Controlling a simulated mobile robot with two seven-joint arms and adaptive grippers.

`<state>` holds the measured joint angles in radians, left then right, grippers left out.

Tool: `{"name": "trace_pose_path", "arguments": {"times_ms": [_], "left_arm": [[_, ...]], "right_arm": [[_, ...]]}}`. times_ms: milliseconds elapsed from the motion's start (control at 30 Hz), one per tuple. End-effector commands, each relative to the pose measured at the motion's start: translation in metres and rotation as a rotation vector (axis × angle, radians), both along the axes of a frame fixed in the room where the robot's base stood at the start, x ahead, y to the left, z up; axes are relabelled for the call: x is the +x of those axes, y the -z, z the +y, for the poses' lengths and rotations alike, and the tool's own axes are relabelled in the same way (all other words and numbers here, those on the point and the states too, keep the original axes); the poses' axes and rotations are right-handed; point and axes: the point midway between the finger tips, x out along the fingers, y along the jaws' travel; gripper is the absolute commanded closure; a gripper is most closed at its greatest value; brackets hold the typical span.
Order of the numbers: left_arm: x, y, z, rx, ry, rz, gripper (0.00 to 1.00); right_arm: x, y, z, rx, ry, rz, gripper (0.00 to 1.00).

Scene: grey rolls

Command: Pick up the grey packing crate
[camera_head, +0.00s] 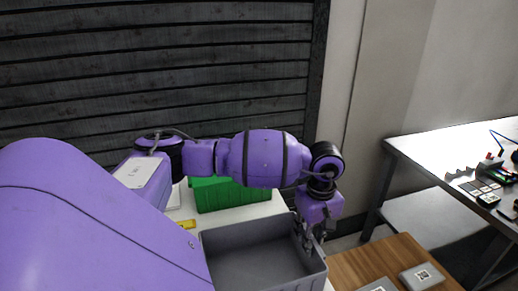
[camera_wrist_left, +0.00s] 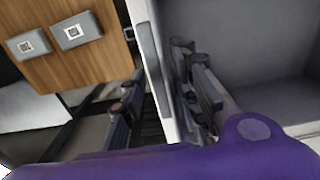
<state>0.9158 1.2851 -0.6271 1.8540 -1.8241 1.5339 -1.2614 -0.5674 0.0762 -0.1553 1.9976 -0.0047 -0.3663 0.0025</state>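The grey packing crate (camera_head: 312,277) stands open and empty-looking at the bottom middle of the head view, on a white surface. My left gripper (camera_head: 309,240) points down at the crate's right wall, near its far right corner. In the left wrist view the crate's interior (camera_wrist_left: 255,45) fills the right side. My left gripper (camera_wrist_left: 160,75) has its fingers apart there, one on the inside of the crate wall and one outside it, with a gap showing beside the wall. The crate's near side is cut off in the head view. My right gripper is not in view.
A green crate (camera_head: 226,193) stands behind the grey one, with a yellow item (camera_head: 187,224) nearby. A wooden surface (camera_head: 352,265) on the right holds grey boxes with printed codes (camera_head: 422,276). A white table (camera_head: 430,148) with small tools stands farther right. A dark slatted wall (camera_head: 150,70) is behind.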

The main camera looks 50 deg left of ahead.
Motion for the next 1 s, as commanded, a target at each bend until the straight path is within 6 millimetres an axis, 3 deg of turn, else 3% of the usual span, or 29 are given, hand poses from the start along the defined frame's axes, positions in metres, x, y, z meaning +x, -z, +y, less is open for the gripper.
{"name": "trace_pose_path", "arguments": {"times_ms": [33,200,767,1000], "left_arm": [[0.0,0.0,0.0,0.0,0.0,0.0,0.82],[0.0,0.0,0.0,0.0,0.0,0.0,1.0],[0.001,-0.004,0.0,0.001,0.0,-0.001,1.0],[0.001,-0.027,0.0,0.002,0.0,-0.004,1.0]], "right_arm": [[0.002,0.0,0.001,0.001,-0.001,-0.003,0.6],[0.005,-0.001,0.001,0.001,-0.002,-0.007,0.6],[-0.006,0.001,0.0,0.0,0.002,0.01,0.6],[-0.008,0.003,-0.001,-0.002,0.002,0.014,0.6]]}}
